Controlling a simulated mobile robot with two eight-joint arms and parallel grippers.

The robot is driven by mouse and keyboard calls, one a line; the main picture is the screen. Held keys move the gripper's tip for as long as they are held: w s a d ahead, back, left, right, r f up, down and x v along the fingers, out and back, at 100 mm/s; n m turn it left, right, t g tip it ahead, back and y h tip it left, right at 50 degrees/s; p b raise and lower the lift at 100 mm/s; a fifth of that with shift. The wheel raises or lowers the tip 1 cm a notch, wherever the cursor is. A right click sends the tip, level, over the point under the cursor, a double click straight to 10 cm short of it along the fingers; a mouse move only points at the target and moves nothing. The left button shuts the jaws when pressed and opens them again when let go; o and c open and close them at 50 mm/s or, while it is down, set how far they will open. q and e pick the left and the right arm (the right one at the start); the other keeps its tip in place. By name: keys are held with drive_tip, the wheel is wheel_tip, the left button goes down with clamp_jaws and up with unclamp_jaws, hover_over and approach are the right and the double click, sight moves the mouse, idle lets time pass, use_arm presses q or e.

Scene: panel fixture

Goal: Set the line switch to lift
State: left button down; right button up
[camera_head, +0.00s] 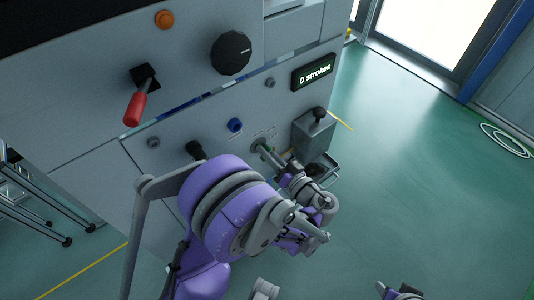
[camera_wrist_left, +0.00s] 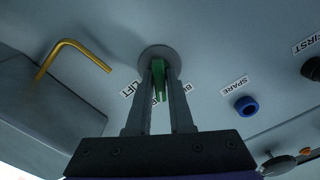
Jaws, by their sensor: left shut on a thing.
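The line switch (camera_wrist_left: 159,68) has a green handle on a round grey plate on the panel, in the wrist view. A LIFT label shows at its lower left; other labels around it are partly hidden by my fingers. The handle points down in that view, between the left and right labels. My left gripper (camera_wrist_left: 160,84) is shut on the green handle, one finger on each side. In the head view my left gripper (camera_head: 272,153) is at the panel's lower right, and only a bit of green shows there.
A blue knob (camera_head: 235,125) marked SPARE is beside the switch. A grey box with a black knob (camera_head: 318,114) stands to the right, below a display (camera_head: 313,72) reading "0 strokes". A red lever (camera_head: 136,107) and black dial (camera_head: 231,52) are higher up. A brass rod (camera_wrist_left: 73,50) juts out nearby.

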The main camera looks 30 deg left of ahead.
use_arm(q)
drive_tip(key=m+b, duration=0.1)
drive_tip(key=m, duration=0.4)
drive_tip(key=shift+f+m+b, duration=0.15)
drive_tip(key=shift+m+b, duration=0.15)
drive_tip(key=m+b, duration=0.1)
drive_tip(key=m, duration=0.4)
drive_tip(key=shift+w+m, duration=0.1)
drive_tip(key=shift+m, duration=0.2)
drive_tip(key=c, duration=0.9)
unclamp_jaws()
drive_tip(key=shift+d, duration=0.1)
drive_tip(key=v, duration=1)
drive_tip(key=shift+s+d+f, duration=0.1)
drive_tip(key=shift+s+d, duration=0.1)
drive_tip(key=shift+d, duration=0.15)
